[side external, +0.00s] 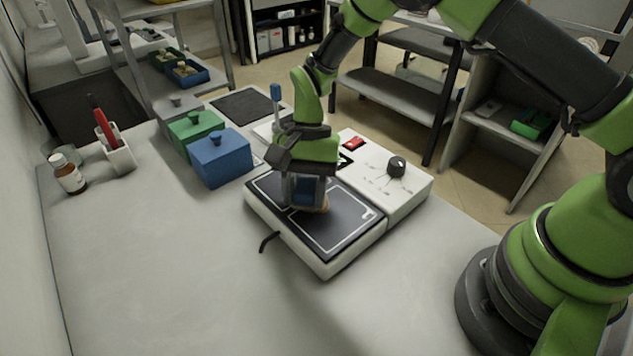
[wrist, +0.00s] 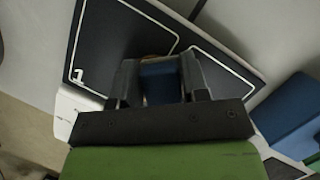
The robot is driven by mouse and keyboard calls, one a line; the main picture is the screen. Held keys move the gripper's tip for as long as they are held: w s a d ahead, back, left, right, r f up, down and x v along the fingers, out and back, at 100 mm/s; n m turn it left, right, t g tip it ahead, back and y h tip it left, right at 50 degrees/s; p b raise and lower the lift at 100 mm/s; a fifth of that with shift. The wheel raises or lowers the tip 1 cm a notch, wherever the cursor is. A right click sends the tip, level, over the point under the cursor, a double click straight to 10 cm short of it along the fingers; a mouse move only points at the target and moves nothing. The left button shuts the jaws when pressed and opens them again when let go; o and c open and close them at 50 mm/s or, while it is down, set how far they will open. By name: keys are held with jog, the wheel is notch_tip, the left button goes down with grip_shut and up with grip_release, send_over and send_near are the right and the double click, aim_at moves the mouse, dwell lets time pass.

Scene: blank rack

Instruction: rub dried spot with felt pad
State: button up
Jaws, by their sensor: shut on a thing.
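My gripper (side external: 306,192) is shut on the felt pad, which has a blue grip block and a tan underside (side external: 315,208). The pad is low over the black plate (side external: 330,243) with a white outline, and looks to be on it or very close to it. In the wrist view the blue block of the felt pad (wrist: 160,82) sits between the two dark fingers of my gripper (wrist: 160,92). I cannot make out a dried spot; the pad and fingers hide part of the plate. A small white mark (wrist: 79,75) shows near a corner of the outline.
A white control box (side external: 405,190) with a dark knob and red switch adjoins the plate. Blue (side external: 221,160) and green (side external: 192,131) lidded boxes stand behind left. A brown bottle (side external: 70,178) and a pen holder (side external: 119,156) are at far left. The front bench is clear.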

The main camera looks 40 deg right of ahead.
jog(key=shift+a, duration=0.85)
notch_tip(320, 180, up, 2)
jog(key=shift+a+r, duration=0.1)
jog(key=shift+a, duration=0.05)
notch_tip(320, 180, up, 6)
